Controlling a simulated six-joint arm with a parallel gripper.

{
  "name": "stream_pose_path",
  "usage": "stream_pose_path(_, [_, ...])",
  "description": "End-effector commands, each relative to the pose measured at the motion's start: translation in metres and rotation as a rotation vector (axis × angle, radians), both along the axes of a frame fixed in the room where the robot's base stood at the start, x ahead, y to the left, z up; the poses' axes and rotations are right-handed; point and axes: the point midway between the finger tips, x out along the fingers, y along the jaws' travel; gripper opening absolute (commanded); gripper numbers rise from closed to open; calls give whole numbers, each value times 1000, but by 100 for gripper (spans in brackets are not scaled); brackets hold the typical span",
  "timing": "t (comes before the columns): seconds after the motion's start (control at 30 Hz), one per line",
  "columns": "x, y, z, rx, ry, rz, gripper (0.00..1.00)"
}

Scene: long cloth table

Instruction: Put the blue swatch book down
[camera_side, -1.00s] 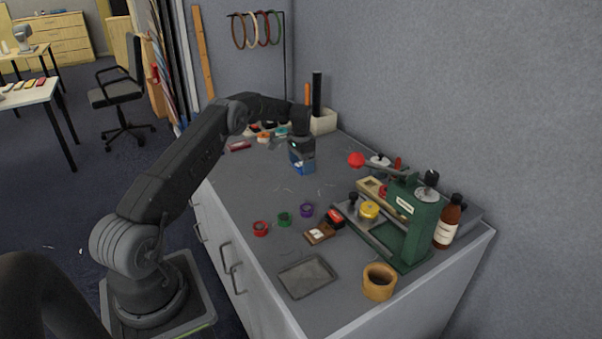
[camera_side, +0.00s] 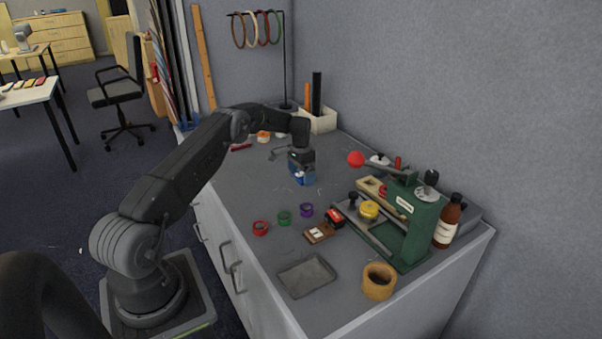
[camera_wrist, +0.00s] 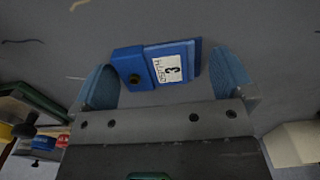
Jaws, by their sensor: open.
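The blue swatch book (camera_side: 304,179) lies on the grey table top under my gripper (camera_side: 301,168) in the side view. In the wrist view the blue swatch book (camera_wrist: 160,62) shows a white label with a "3" and a dark rivet at its left end. My gripper (camera_wrist: 165,85) is open, with one blue finger pad on each side of the book. Gaps show between the book and both pads. In the side view the gripper body hides part of the book.
Red (camera_side: 261,228), green (camera_side: 284,218) and purple (camera_side: 306,210) rolls stand nearer the camera. A green press (camera_side: 412,225) stands to the right, with a brown bottle (camera_side: 449,222) beside it. A grey tray (camera_side: 307,276) lies at the front. Bare table surrounds the book.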

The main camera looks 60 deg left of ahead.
Motion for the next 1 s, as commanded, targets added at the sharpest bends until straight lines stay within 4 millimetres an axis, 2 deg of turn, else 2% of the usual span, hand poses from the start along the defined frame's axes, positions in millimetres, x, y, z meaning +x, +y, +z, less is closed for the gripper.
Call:
stream_pose_path(0.17, [0,0,4,1,-1,0,100])
stream_pose_path(0.27, [1,0,16,1,-2,0,100])
stream_pose_path(0.63, [1,1,91,2,-3,0,100])
stream_pose_path(0.9, [0,0,122,1,-1,0,100])
stream_pose_path(1.0, [3,-9,137,7,-10,-3,100])
